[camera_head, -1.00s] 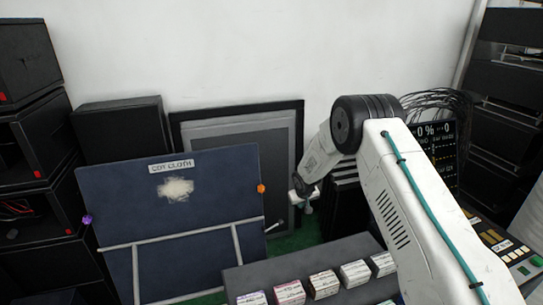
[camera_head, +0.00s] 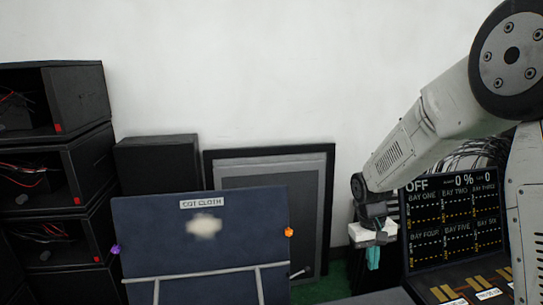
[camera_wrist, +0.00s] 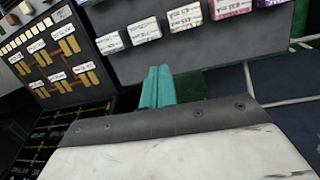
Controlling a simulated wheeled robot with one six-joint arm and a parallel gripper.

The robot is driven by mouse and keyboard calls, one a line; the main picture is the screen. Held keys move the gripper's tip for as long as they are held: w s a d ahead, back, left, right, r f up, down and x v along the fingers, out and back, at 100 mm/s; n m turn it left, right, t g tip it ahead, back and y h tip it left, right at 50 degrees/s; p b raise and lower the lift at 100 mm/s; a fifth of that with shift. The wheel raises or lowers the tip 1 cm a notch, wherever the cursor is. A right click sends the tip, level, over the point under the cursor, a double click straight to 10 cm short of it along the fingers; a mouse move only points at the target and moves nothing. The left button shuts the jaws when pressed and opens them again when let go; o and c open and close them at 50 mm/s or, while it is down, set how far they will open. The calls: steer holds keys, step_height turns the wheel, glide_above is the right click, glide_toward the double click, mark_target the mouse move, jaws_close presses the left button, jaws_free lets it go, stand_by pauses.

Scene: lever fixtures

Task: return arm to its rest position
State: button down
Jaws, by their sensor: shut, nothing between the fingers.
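My gripper (camera_head: 373,257) hangs at the end of my white arm, right of centre in the head view, pointing down. Its teal fingers also show in the wrist view (camera_wrist: 156,87), pressed together with nothing between them. In the wrist view the fingers lie in front of a dark surface that carries several labelled blocks (camera_wrist: 185,15). The gripper appears apart from everything around it. My arm bends at a large dark joint at the upper right of the head view.
A dark blue board (camera_head: 240,235) labelled "COT CLOTH" stands left of my gripper. A black display panel (camera_head: 455,225) reading "OFF" and "0 %" stands to its right. Black open boxes (camera_head: 85,165) are stacked at the far left. A grey framed panel (camera_head: 318,185) leans against the white wall.

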steer(key=s+r+t, duration=0.1)
steer(key=s+r, duration=0.5)
steer(key=s, duration=0.4)
steer(key=s+r+t+y, duration=0.1)
steer(key=s+r, duration=0.5)
steer(key=s, duration=0.4)
steer(key=s+r+m+t, duration=0.1)
steer(key=s+r, duration=0.5)
steer(key=s, duration=0.3)
steer(key=shift+s+r, duration=0.3)
steer(key=shift+s, duration=0.1)
